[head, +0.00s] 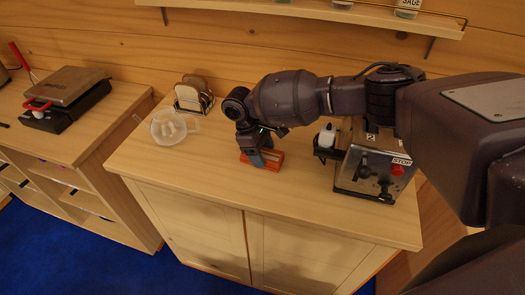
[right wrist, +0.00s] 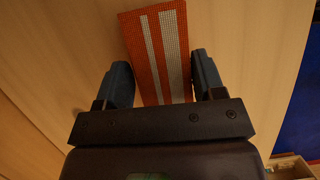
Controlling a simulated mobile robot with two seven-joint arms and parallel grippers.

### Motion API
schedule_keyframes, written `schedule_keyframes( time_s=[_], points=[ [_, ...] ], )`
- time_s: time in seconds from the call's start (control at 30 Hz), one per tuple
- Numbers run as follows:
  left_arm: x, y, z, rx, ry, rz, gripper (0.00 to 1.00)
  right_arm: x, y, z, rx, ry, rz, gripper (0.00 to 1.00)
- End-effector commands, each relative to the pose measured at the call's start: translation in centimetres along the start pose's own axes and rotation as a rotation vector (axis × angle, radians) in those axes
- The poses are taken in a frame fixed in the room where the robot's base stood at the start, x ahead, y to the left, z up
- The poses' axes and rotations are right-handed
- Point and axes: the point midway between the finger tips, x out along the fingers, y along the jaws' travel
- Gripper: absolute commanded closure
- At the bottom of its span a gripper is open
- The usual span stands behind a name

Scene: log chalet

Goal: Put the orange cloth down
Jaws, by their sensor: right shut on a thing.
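The orange cloth (head: 273,160), with pale stripes, is at the light wooden cabinet top (head: 222,175), near its front middle. My right gripper (head: 257,157) points down over the cloth and is shut on it. In the right wrist view the flat, checked orange cloth (right wrist: 150,42) with two white stripes runs between the two dark fingers of my right gripper (right wrist: 161,68). Whether the cloth rests on the wood or hangs just above it I cannot tell. My left gripper is in neither view.
A metal machine (head: 374,170) with a red knob stands right of the gripper. A waffle iron (head: 66,94) sits on the left counter. Bare wood lies between bowl and cloth.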

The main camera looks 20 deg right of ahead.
Motion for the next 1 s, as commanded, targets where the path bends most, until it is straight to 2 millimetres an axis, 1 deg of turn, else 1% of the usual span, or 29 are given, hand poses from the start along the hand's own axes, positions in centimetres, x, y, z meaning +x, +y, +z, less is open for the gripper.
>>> schedule_keyframes(
  time_s=[0.13, 0.17, 0.3, 0.33, 0.67, 0.83, 0.9, 1.0],
  points=[
    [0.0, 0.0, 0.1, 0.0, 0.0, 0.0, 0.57, 0.1, 0.0, 0.0, 0.0, 0.0, -0.001, 0.56],
    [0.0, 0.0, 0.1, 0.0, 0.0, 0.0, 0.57, 0.2, 0.0, -0.1, 0.0, 0.0, -0.001, 0.36],
    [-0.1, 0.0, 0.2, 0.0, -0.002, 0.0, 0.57, 0.1, 0.0, 0.0, 0.0, 0.0, 0.0, 0.14],
    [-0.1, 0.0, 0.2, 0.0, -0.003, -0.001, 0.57, 0.1, 0.0, 0.0, 0.0, 0.0, -0.001, 0.12],
    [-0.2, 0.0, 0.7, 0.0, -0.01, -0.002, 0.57, 0.2, 0.0, -0.1, 0.0, 0.0, 0.0, 0.12],
    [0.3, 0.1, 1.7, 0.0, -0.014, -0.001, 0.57, 0.6, 0.0, -0.3, -0.002, -0.001, 0.0, 0.12],
    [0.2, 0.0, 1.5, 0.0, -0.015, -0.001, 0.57, -1.2, 0.0, -0.2, -0.001, 0.003, 0.0, 0.12],
    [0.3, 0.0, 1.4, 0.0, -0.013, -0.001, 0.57, -3.3, 0.0, 0.1, -0.001, 0.003, 0.0, 0.12]
  ],
)
